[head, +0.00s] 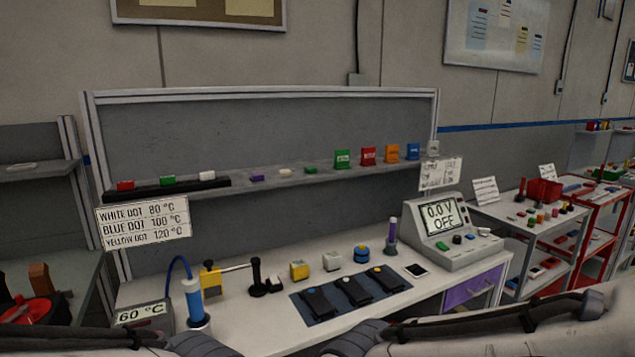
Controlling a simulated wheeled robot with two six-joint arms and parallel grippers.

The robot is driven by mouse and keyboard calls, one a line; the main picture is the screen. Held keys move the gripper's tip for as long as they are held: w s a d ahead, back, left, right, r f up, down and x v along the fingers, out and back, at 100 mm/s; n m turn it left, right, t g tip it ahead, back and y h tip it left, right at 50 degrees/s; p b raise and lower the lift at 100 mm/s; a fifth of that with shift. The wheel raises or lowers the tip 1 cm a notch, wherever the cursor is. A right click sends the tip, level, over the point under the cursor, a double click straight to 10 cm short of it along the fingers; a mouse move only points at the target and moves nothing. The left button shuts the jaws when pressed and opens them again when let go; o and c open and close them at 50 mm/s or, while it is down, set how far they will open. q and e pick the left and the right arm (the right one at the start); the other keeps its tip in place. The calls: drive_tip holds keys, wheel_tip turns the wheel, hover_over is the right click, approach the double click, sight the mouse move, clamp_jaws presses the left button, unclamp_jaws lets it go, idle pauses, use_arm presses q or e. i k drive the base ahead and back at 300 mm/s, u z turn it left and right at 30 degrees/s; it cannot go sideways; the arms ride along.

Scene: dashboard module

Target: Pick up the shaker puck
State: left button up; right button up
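No label marks a shaker puck. The most puck-like thing is a short round blue piece (362,254) with a pale top detail, standing upright on the white workbench (240,330). It stands to the right of a white cube (332,260) and a yellow cube (299,270), apart from both. Parts of my own arms cross the bottom edge of the head view. Neither gripper shows, so I cannot see their fingers or anything in them.
A dark mat (325,318) with three black modules lies in front of the blue piece. A blue soldering iron stand (195,300) is at left. A shelf (290,178) runs behind.

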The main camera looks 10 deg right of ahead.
sight(360, 257)
drive_tip(key=z, duration=0.5)
drive_tip(key=k, duration=0.6)
drive_tip(key=z, duration=0.85)
drive_tip(key=i, duration=1.75)
drive_tip(key=u, duration=1.3)
drive_tip(key=i, duration=0.65)
drive_tip(key=u, duration=0.65)
